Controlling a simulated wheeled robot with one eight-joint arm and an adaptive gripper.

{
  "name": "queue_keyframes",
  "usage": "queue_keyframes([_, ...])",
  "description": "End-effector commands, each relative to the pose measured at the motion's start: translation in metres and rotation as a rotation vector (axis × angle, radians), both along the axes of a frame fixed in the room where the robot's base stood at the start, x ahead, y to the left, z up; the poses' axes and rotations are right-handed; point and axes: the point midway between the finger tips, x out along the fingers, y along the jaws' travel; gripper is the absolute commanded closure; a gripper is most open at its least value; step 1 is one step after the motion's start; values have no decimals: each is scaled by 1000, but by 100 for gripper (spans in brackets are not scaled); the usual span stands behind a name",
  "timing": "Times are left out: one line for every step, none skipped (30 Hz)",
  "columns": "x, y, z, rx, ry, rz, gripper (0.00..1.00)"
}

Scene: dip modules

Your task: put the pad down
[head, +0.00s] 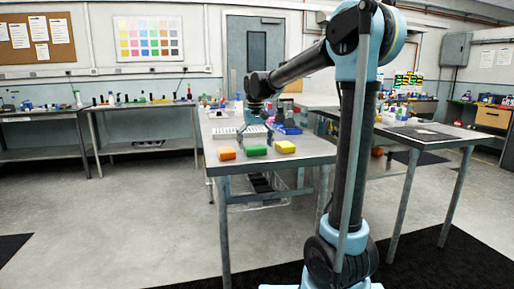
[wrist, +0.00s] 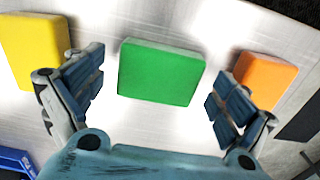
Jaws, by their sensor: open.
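A green pad (head: 256,150) lies flat near the front edge of the metal table, between an orange pad (head: 227,153) and a yellow pad (head: 285,147). My gripper (head: 255,137) is above the table, near the green pad. In the wrist view my gripper (wrist: 156,82) is open, with the green pad (wrist: 160,72) in the space between its fingers and clear gaps on both sides. The yellow pad (wrist: 35,48) is beyond the left finger and the orange pad (wrist: 265,78) is behind and beyond the right finger. Nothing is held.
A blue tray (head: 288,130) stands behind the pads on the right of the table, and a pale rack (head: 228,132) on the left. Bottles and other items crowd the back. Bare metal shows around the pads. Side benches stand left and right.

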Motion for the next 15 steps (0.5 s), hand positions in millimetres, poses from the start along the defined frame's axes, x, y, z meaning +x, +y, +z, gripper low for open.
queue_keyframes([0, 0, 4, 0, 0, 0, 6])
queue_keyframes([0, 0, 7, 0, 0, 0, 6])
queue_keyframes([0, 0, 13, 0, 0, 0, 6])
queue_keyframes([0, 0, 17, 0, 0, 0, 6])
queue_keyframes([0, 0, 22, 0, 0, 0, 6])
queue_keyframes([0, 0, 29, 0, 0, 0, 6])
queue_keyframes([0, 0, 35, 0, 0, 0, 6])
queue_keyframes([0, 0, 40, 0, 0, 0, 6])
queue_keyframes([0, 0, 48, 0, 0, 0, 6])
queue_keyframes([0, 0, 54, 0, 0, 0, 6])
queue_keyframes([0, 0, 60, 0, 0, 0, 6])
queue_keyframes([0, 0, 67, 0, 0, 0, 6])
queue_keyframes([0, 0, 73, 0, 0, 0, 6])
queue_keyframes([0, 0, 78, 0, 0, 0, 6])
queue_keyframes([0, 0, 84, 0, 0, 0, 6])
